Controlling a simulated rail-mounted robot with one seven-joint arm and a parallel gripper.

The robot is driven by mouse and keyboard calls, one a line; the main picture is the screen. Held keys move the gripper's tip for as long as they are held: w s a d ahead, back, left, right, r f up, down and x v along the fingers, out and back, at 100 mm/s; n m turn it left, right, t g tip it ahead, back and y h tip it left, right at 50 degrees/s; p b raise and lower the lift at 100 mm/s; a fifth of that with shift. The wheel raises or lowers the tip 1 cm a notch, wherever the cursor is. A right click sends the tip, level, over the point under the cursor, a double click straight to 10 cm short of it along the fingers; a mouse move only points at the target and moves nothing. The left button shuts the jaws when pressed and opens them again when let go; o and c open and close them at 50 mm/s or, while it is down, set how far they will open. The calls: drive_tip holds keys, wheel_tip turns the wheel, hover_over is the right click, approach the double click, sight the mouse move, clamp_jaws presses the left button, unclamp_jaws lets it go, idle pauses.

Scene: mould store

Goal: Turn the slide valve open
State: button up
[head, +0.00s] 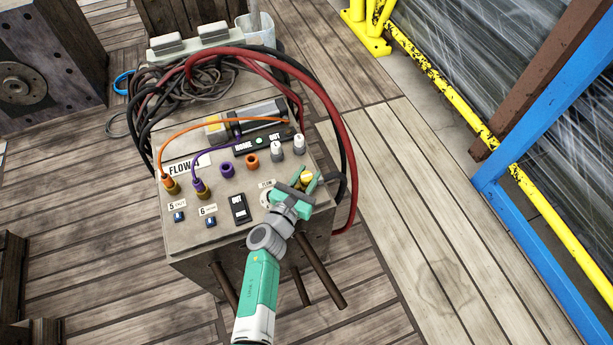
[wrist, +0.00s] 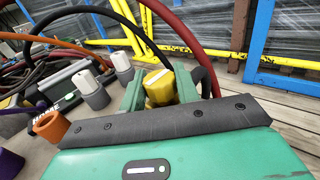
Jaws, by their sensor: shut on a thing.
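The slide valve's yellow knob (head: 307,177) stands at the right front of the grey control box (head: 205,232), beside a round dial plate marked around its edge. My gripper (head: 305,185) comes from the front of the box, its green fingers on either side of the knob. In the wrist view the yellow knob (wrist: 159,87) shows a white line on its top and sits between the two green fingers (wrist: 158,92). The gripper is shut on it. The gripper's dark padded edge hides the knob's base, and most of the dial plate is covered in the head view.
On the box stand grey-white knobs (head: 298,142), orange and purple sockets (head: 251,160), plugged cables (head: 170,184) and a black rocker switch (head: 239,208). Thick red and black hoses (head: 335,112) arch close to the right of my gripper. Open plank floor (head: 400,200) lies right.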

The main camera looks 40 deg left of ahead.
drive_tip(key=shift+n+g+y, duration=0.3)
drive_tip(key=shift+n+y, duration=0.2)
drive_tip(key=shift+y, duration=0.2)
drive_tip(key=o, duration=0.9)
drive_tip(key=shift+o, duration=0.2)
drive_tip(key=p+v, duration=0.2)
drive_tip(key=v, duration=0.5)
drive_tip(key=shift+s+d, duration=0.15)
drive_tip(key=shift+s, duration=0.25)
